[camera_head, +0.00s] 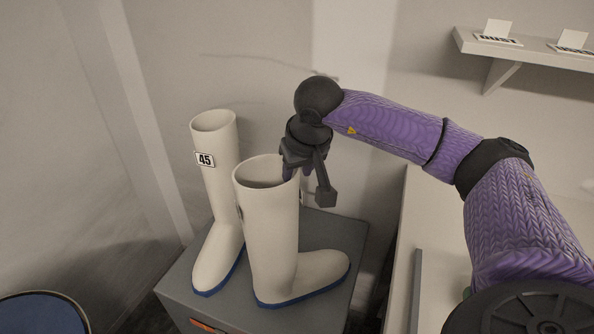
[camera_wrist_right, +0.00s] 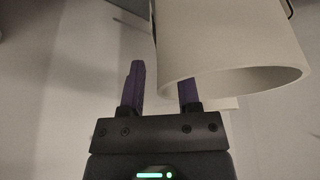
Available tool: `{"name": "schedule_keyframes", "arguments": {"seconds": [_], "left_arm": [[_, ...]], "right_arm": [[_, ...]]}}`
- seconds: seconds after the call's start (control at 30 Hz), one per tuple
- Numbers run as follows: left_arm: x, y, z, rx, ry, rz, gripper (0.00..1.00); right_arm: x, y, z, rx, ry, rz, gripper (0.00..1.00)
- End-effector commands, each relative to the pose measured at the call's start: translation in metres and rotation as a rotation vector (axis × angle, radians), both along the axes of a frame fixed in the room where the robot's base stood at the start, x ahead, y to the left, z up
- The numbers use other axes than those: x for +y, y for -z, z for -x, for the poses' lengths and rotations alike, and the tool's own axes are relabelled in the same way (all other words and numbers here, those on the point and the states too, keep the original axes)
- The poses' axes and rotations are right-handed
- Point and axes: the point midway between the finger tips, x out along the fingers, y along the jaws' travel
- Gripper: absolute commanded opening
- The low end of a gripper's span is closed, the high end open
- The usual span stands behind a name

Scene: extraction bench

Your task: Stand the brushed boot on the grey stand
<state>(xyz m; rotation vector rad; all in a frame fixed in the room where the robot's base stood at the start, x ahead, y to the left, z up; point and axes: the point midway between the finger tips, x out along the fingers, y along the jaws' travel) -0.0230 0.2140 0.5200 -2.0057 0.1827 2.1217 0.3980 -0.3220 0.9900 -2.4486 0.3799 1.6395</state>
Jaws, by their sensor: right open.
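Two tall cream boots with blue soles stand upright on the grey stand (camera_head: 342,226). The front boot (camera_head: 268,232) has its toe to the right. The rear boot (camera_head: 222,180), with a "45" label, stands behind it to the left. I cannot tell which is the brushed one. My right gripper (camera_head: 297,172) is open at the right side of the front boot's top rim. In the right wrist view, the open fingers (camera_wrist_right: 162,80) are close to a boot shaft (camera_wrist_right: 225,40); the right finger overlaps its rim, contact unclear. My left gripper is not in view.
A pale bench (camera_head: 437,235) stands right of the stand. A wall shelf (camera_head: 520,48) at the upper right holds small label cards (camera_head: 497,38). A round blue-topped object (camera_head: 40,314) is at the lower left. Walls close in behind the boots.

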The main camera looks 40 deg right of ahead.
Motion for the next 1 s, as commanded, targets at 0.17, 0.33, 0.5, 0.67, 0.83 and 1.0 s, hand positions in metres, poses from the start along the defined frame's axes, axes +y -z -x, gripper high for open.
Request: {"name": "schedule_keyframes", "arguments": {"seconds": [0.17, 0.33, 0.5, 0.67, 0.83, 1.0], "left_arm": [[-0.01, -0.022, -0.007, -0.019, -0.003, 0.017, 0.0], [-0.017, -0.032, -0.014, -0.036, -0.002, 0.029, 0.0], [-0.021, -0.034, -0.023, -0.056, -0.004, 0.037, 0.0], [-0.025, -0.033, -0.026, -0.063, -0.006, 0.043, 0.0], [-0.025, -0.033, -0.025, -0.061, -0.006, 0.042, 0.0], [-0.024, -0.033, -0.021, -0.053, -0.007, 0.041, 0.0]], "right_arm": [[0.005, -0.055, 0.018, -0.009, 0.0, 0.002, 0.42], [0.01, -0.088, 0.033, -0.005, -0.001, 0.001, 0.42], [0.012, -0.099, 0.038, -0.003, 0.0, 0.001, 0.42], [0.012, -0.099, 0.038, -0.002, 0.0, 0.001, 0.42], [0.012, -0.098, 0.038, -0.002, 0.0, 0.001, 0.42], [0.012, -0.098, 0.038, -0.002, 0.0, 0.001, 0.42]]}}
